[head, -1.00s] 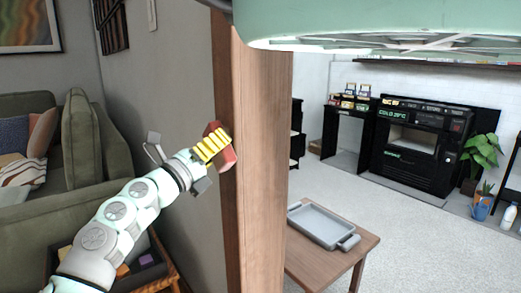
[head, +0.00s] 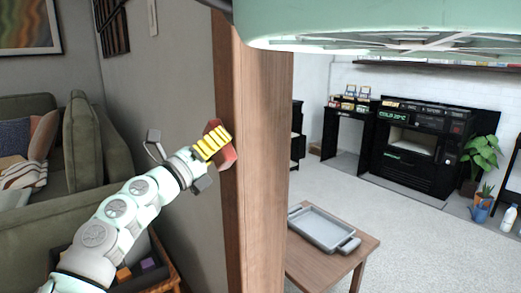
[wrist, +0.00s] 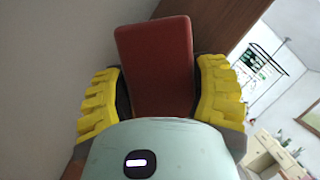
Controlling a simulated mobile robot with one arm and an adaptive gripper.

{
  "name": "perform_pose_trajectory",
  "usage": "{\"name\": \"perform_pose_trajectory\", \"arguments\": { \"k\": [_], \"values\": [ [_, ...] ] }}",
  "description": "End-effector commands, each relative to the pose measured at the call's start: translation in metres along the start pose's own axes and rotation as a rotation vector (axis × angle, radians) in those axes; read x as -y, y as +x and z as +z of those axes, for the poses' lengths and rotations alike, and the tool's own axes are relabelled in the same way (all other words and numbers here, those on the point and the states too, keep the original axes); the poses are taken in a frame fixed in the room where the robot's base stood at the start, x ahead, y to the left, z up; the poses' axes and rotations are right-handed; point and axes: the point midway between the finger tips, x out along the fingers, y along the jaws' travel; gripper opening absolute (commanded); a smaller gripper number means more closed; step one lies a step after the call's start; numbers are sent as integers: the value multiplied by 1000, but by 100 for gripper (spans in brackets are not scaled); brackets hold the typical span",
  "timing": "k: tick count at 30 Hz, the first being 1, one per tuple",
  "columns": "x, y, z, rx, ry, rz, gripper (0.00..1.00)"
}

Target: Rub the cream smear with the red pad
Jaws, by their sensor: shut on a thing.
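The red pad (wrist: 155,65) is between the yellow fingers of my gripper (wrist: 157,95) in the wrist view. In the head view my gripper (head: 212,144) is shut on the red pad (head: 228,156) and holds it against or very close to the wall beside the wooden post; I cannot tell whether it touches. The cream smear does not show in either view; the pad and gripper may hide it.
The wooden post (head: 262,150) stands right of my gripper. A low table (head: 350,262) with a grey tray (head: 322,230) is at the lower right. A green sofa (head: 85,150) is at left, and a box of blocks (head: 162,272) stands below my arm.

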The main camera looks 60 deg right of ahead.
Motion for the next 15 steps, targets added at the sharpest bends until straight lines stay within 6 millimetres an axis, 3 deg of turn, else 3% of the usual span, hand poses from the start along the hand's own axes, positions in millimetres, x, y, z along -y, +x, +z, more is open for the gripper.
{"name": "perform_pose_trajectory", "arguments": {
  "k": [1, 6, 15],
  "values": [
    [-5, -1, -9, -7, -1, -4, 31],
    [-13, -3, -19, -8, 0, -5, 31],
    [-12, -2, -19, -11, 1, -6, 31]
  ]
}}
